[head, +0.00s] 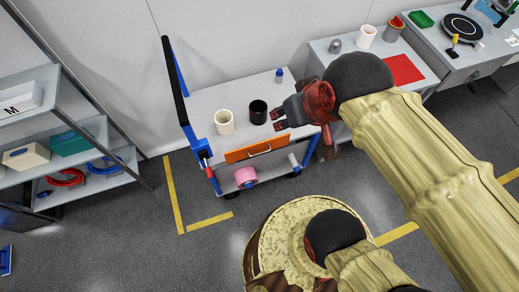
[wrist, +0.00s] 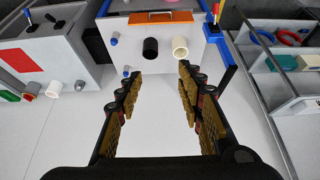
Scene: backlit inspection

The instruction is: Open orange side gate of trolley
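The trolley (head: 200,110) has a pale top, blue posts and a black push bar at its left end. Its orange side gate (head: 243,155) spans the near long side, with a pale handle (head: 260,150) on its face. The gate looks upright and closed. In the wrist view, the orange gate (wrist: 178,16) lies at the top, beyond two mugs. My gripper (head: 277,119) is over the right part of the trolley top, pointing left, apart from the gate. In the wrist view, my gripper (wrist: 160,73) is open with nothing between its fingers.
A cream mug (head: 224,122) and a black mug (head: 258,112) stand on the trolley top, with a small blue-capped bottle (head: 279,76) behind. A pink roll (head: 246,176) sits on the lower shelf. Grey shelving (head: 130,155) stands left. Floor before the trolley's left part is clear.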

